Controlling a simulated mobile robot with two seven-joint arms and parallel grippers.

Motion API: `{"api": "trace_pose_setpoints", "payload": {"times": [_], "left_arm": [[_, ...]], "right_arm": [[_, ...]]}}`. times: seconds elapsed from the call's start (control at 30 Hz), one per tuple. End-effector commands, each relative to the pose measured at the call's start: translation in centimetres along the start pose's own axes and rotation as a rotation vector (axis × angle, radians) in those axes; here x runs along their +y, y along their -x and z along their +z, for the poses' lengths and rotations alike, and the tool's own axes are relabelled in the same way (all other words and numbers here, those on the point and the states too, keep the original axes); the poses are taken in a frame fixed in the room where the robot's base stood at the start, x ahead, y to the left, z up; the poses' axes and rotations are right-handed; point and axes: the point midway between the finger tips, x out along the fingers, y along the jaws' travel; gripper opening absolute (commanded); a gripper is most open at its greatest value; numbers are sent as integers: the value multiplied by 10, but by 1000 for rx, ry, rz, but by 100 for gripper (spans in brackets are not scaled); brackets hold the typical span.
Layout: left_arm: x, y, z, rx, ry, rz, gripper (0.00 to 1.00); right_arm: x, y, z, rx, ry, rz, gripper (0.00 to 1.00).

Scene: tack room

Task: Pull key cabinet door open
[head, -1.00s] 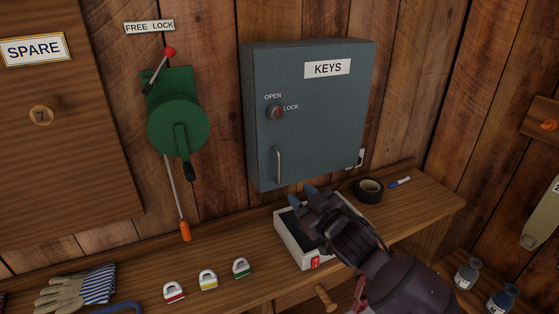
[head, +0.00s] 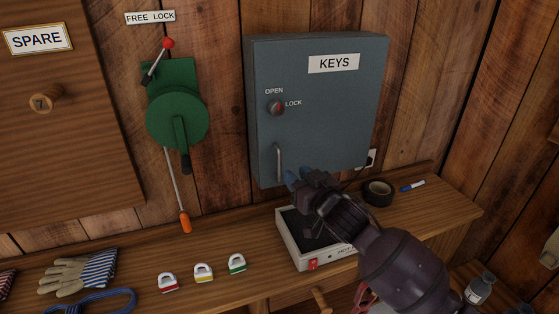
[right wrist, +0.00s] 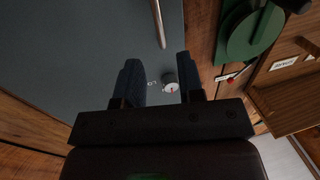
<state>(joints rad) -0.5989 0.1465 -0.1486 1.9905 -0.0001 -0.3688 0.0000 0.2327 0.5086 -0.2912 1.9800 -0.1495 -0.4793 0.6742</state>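The grey-blue key cabinet (head: 330,118), with a KEYS label, hangs on the plank wall; its door is shut. A vertical bar handle (head: 279,162) is at the door's lower left. Above it is a round lock knob (head: 276,107) with a red mark, between OPEN and LOCK lettering. My right gripper (head: 299,179) is just right of and below the handle, not holding it. In the right wrist view its two fingers (right wrist: 157,66) are apart and empty, with the handle (right wrist: 158,22) beyond the tips and the knob (right wrist: 169,86) showing between them. My left gripper is out of view.
A wooden shelf (head: 227,283) runs below the cabinet. On it are an open box (head: 288,240) under my right arm, black tape (head: 378,192), a marker, several padlocks and striped gloves (head: 85,273). A green crank mechanism (head: 176,118) is on the wall left of the cabinet.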

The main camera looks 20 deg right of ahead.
Motion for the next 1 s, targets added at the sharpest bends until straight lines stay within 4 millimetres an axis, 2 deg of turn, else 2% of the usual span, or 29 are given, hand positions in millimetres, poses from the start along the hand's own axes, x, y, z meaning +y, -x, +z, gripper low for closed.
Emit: {"api": "trace_pose_setpoints", "payload": {"times": [0.3,0.5,0.7,0.97,1.0], "left_arm": [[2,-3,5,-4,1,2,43],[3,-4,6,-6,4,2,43],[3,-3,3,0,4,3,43],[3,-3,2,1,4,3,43],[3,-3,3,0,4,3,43]], "right_arm": [[-1,-52,0,1,2,-1,35],[-1,-74,1,0,1,-2,35],[-1,-84,0,0,1,-1,35],[-1,-84,0,0,1,-1,35],[-1,-84,0,0,1,-1,32]]}}
